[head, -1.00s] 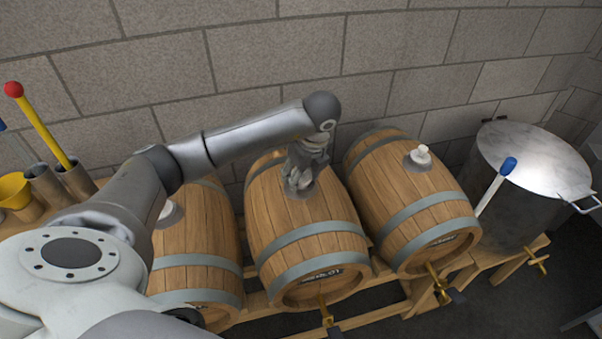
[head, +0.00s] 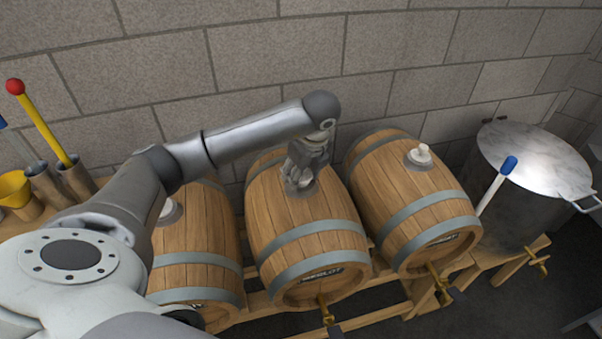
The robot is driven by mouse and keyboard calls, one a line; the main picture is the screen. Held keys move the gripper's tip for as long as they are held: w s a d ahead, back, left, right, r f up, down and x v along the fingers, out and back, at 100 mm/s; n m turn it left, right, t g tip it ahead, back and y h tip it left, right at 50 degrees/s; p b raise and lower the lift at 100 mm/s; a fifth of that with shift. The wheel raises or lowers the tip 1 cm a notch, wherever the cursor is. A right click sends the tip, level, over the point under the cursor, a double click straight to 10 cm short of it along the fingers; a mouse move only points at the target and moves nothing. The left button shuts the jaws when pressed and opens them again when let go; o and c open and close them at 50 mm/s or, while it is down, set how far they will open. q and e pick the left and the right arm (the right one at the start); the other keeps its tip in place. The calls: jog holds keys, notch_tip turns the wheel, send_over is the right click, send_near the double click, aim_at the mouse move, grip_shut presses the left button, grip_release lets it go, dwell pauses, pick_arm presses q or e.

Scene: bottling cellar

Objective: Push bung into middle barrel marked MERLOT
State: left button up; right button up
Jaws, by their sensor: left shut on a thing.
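The middle barrel (head: 285,228) lies on a wooden rack and has a dark MERLOT label (head: 321,276) low on its front end. My left gripper (head: 301,188) points down at the top of this barrel, at the grey ring around its bung hole (head: 316,186). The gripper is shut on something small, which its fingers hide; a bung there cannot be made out. The right barrel (head: 400,205) has a white bung (head: 420,154) standing in its top. The left barrel (head: 195,240) has a white bung (head: 167,208), partly behind my arm. My right gripper does not show.
A steel pot (head: 520,185) with a lid stands at the right, with a blue-tipped white stick (head: 497,187) before it. Brass taps (head: 325,308) stick out of the barrel fronts. A yellow funnel (head: 14,188) and a red-topped yellow rod (head: 40,122) are at the left. A block wall (head: 270,60) closes the back.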

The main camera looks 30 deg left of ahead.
pick_arm(q)
jog(key=shift+s+d+f, duration=0.2)
jog(key=shift+s+f, duration=0.1)
jog(key=shift+f, duration=0.45)
jog(key=o, duration=0.7)
jog(key=shift+c, duration=0.2)
jog(key=shift+o, duration=2.3)
jog(key=shift+w+a+f, duration=0.1)
jog(key=shift+w+f, duration=0.1)
jog(key=shift+w, duration=0.2)
jog(key=o, duration=0.4)
jog(key=shift+s+r, duration=0.1)
jog(key=shift+r, duration=0.2)
jog(key=shift+o, duration=0.7)
jog(key=shift+a, duration=0.1)
jog(key=shift+r, duration=0.2)
